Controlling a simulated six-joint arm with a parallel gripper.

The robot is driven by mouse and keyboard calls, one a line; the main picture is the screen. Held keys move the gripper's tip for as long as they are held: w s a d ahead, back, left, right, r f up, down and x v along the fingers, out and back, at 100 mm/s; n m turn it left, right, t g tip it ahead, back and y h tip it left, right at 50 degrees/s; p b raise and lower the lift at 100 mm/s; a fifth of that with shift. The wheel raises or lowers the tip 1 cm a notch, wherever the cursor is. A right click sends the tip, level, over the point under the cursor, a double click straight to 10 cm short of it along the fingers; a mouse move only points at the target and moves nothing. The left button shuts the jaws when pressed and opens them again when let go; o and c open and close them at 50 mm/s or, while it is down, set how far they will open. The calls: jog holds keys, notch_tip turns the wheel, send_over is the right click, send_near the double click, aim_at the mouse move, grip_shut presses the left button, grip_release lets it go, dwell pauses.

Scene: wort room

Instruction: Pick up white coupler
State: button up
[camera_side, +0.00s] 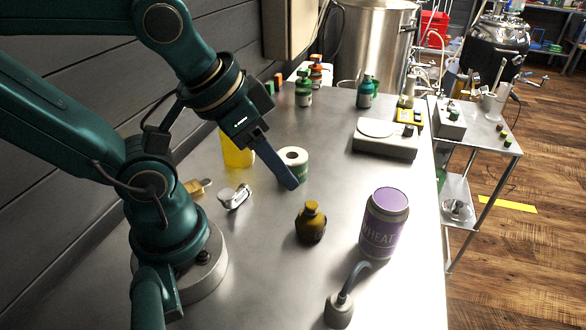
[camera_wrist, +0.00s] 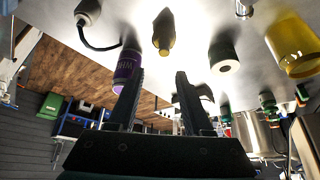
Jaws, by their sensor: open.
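The white coupler (camera_side: 235,196), a small pale fitting with metallic parts, lies on the steel bench near my arm's base, left of the brown bottle. In the wrist view a white piece that looks like it (camera_wrist: 243,8) is cut off at the top edge. My gripper (camera_side: 291,184) is above the bench, to the right of the coupler and apart from it, beside the white roll with a green label (camera_side: 293,158). The wrist view shows my gripper's two fingers (camera_wrist: 158,74) spread, with nothing between them.
A brown bottle (camera_side: 311,222), purple-labelled jar (camera_side: 384,222) and hose with a grey end (camera_side: 339,308) stand to the right. A scale (camera_side: 386,139) is farther back. Bare bench lies in front of the coupler.

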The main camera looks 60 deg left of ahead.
jog(key=o, duration=0.5)
jog(key=shift+o, duration=0.2)
